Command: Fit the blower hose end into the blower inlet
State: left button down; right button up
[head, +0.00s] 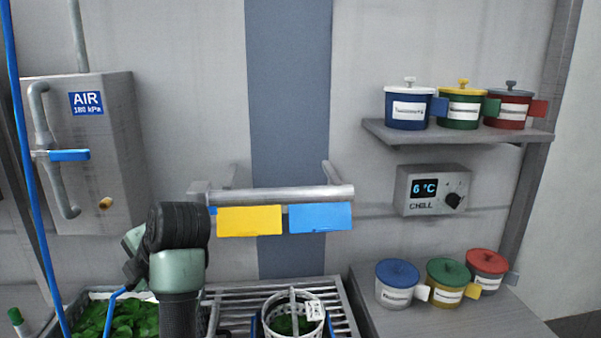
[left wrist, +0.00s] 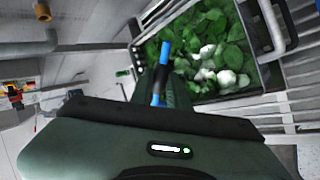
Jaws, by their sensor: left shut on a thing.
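A thin blue hose (head: 33,190) hangs down the left side of the head view. A blue length also runs up to my left gripper (head: 132,268), which is shut on it. In the left wrist view, the blue hose end (left wrist: 166,50) with a dark section shows at the fingers of my left gripper (left wrist: 162,88). A grey box (head: 110,150) marked AIR 180 kPa has a small brass port (head: 105,203), apart from the gripper and to its upper left. The brass port also shows in the left wrist view (left wrist: 42,12). My right gripper is not in view.
A crate of greens (head: 90,294) lies below my left gripper. A blue-handled valve (head: 69,155) sticks out from the AIR box. A rail (head: 280,195) with yellow and blue tags is to the right. A white basket (head: 268,318) stands on slats. Lidded pots stand at the right.

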pick_arm(q)
jog(key=s+d+f+m+t+h, duration=0.1)
jog(key=s+d+f+m+h, duration=0.1)
jog(key=d, duration=0.5)
jog(key=s+d+f+m+t+h, duration=0.1)
jog(key=s+d+f+m+h, duration=0.2)
jog(key=d, duration=0.5)
jog(key=s+d+f+m+t+h, duration=0.2)
jog(key=s+d+f+m, duration=0.3)
jog(key=d, duration=0.3)
jog(key=shift+s+d+m+h, duration=0.15)
jog(key=shift+s+m+h, duration=0.15)
jog(key=shift+s+m, duration=0.35)
jog(key=shift+w, duration=0.15)
